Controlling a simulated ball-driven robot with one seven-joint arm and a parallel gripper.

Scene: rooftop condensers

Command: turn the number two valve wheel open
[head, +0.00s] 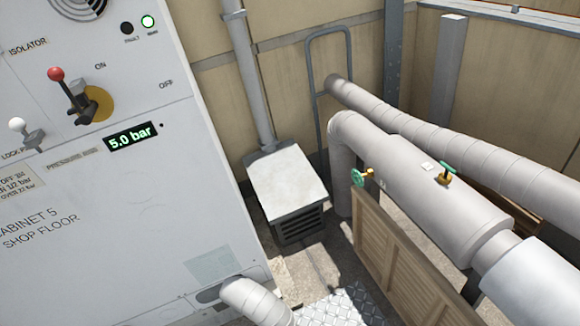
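Two small green valve wheels on brass stems show on the thick grey lagged pipe (425,190) at the right. One green wheel (358,178) stands out from the pipe's near side, facing left. The other green wheel (445,168) sits on top, farther right along the pipe. A small pale tag (428,166) lies by the top wheel. I cannot read a number at either wheel, so I cannot tell which is number two. My gripper is not in view, and nothing touches either wheel.
A white cabinet (90,190) fills the left, with a red-knobbed lever (68,95) and a display (131,137) reading 5.0 bar. A wooden slatted panel (385,255) stands below the pipe. A vented metal box (290,185) stands between cabinet and pipe. Another pipe (420,130) runs behind.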

